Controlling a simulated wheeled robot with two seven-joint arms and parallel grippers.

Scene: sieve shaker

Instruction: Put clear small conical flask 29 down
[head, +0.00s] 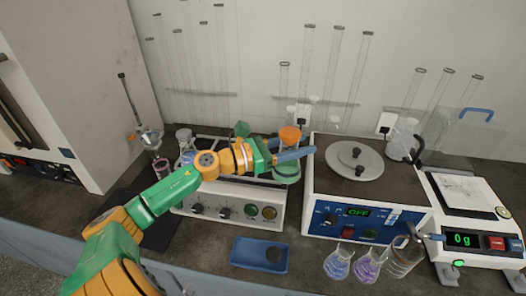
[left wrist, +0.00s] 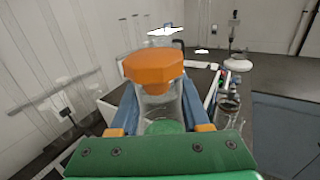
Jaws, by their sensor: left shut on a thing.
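My left gripper (head: 288,155) is shut on a clear small conical flask (head: 287,173) with an orange stopper and green contents. No number is readable on it. In the left wrist view the flask (left wrist: 158,105) stands between the two blue fingers (left wrist: 160,112), stopper up. The gripper holds it over the back right part of a white unit with knobs (head: 230,209). Whether the flask's base touches that unit cannot be told. My right gripper is not in view.
A white-and-blue machine (head: 375,228) reading OFF stands just right of the flask. A balance (head: 470,222) reading 0g is farther right. Several glass vessels, including a purple-filled flask (head: 369,266), stand in front. A blue tray (head: 240,262) lies at front middle, with bare bench to its left.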

